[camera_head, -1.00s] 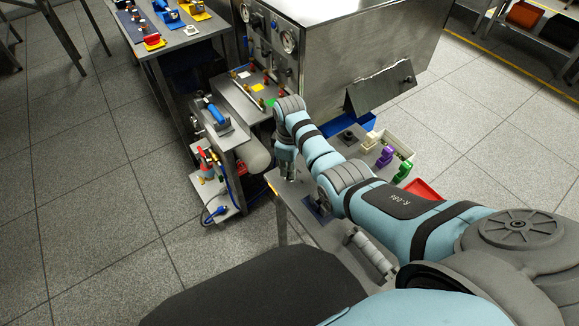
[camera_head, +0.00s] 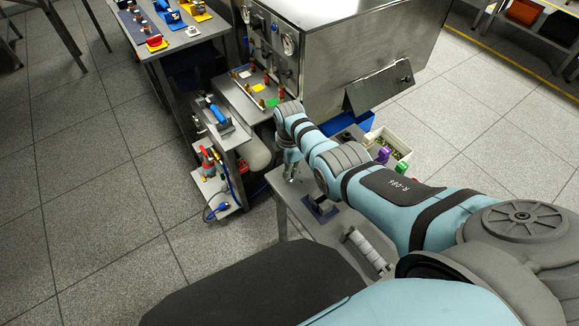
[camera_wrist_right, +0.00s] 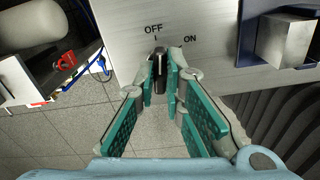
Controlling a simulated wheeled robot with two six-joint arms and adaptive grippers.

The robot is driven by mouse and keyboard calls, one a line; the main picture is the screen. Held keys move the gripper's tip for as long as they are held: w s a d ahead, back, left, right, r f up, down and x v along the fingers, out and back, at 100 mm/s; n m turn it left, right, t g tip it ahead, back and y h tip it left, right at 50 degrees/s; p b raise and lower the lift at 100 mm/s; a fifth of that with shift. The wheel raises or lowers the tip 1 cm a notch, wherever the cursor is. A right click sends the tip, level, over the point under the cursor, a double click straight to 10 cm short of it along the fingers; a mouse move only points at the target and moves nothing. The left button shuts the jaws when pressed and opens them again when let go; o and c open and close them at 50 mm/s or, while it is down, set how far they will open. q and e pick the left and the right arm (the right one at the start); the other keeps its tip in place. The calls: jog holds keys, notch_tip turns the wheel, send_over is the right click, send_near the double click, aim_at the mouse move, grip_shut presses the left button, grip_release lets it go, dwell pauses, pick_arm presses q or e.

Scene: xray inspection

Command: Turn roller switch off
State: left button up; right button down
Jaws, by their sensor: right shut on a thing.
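The roller switch (camera_wrist_right: 159,64) is a dark narrow knob on a brushed metal panel (camera_wrist_right: 205,20), seen in the right wrist view. Printed OFF and ON marks stand beyond it, and the knob points roughly at OFF. My right gripper (camera_wrist_right: 165,85) has its green-padded fingers on both sides of the knob and is shut on it. In the head view my right gripper (camera_head: 291,170) reaches down at the left end of the metal table (camera_head: 295,205); the switch cannot be made out there. My left gripper is not in view.
A blue-based fixture with a metal block (camera_wrist_right: 290,40) sits right of the switch, also in the head view (camera_head: 320,208). A roller-like cylinder (camera_head: 366,248) lies near the table's front. A steel cabinet (camera_head: 350,45) stands behind. A side cart (camera_head: 215,185) with cables is at left.

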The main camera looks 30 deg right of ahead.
jog(key=shift+n, duration=1)
jog(key=c, duration=1.7)
grip_release()
notch_tip(320, 180, up, 12)
